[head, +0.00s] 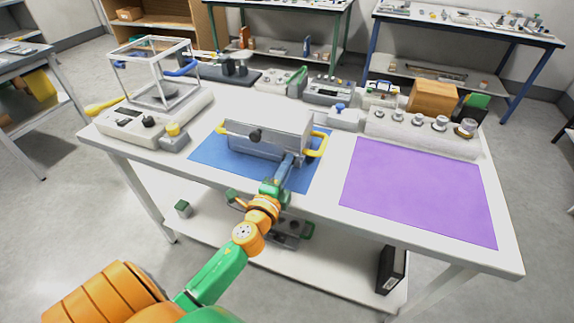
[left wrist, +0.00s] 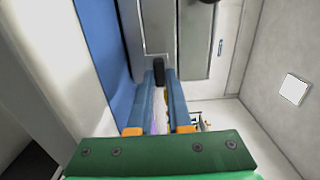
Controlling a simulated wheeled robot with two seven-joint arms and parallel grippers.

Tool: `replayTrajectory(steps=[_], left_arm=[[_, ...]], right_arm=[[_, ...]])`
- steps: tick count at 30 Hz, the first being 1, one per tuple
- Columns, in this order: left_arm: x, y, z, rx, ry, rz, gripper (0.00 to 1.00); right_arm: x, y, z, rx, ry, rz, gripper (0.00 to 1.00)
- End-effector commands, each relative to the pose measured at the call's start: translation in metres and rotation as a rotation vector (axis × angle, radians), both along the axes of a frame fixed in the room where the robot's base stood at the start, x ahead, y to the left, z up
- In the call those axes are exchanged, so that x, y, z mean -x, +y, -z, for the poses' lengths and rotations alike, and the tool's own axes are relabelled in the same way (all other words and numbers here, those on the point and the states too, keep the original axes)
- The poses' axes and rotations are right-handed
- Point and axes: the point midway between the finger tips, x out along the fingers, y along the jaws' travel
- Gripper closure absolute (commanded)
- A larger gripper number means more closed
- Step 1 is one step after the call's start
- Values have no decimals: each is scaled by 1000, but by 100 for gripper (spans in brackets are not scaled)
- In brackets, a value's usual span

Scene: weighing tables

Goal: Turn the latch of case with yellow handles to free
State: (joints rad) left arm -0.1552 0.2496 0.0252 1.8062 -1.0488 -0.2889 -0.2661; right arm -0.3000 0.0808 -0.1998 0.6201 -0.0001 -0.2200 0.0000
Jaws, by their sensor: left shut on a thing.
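The grey metal case (head: 272,128) with yellow handles (head: 319,146) stands on a blue mat (head: 208,157). A black knob (head: 256,136) sits on its front. My left gripper (head: 290,160) reaches up to the lower right of the case front. In the left wrist view my left gripper (left wrist: 166,78) has its two blue fingers close together around a small black latch (left wrist: 158,68) against the grey case face (left wrist: 158,25). In the head view the fingers hide this latch. The latch's exact angle is hard to tell. My right gripper is not in view.
A purple mat (head: 420,192) lies clear to the right. A clear-sided balance (head: 155,85) stands at the left. A weight block with several knobs (head: 420,130) and a brown box (head: 433,97) stand at the back right. A shelf below holds a black binder (head: 391,268).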

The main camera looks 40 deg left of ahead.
Motion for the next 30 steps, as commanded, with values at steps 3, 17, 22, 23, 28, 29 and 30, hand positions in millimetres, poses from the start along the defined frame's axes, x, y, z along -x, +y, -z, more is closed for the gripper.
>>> replayTrajectory(steps=[3,17,22,23,28,29,30], left_arm=[[0,0,0,-20,4,0,100],[0,0,0,-32,7,0,100],[0,0,0,-31,7,0,52],[0,0,0,-31,7,0,52],[0,0,0,-30,7,0,52],[0,0,0,-30,7,0,52],[1,0,0,-30,7,0,52]], right_arm=[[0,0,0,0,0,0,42],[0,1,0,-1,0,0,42],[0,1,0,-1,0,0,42],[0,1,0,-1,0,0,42],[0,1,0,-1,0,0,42],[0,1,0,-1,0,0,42],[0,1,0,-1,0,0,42]])
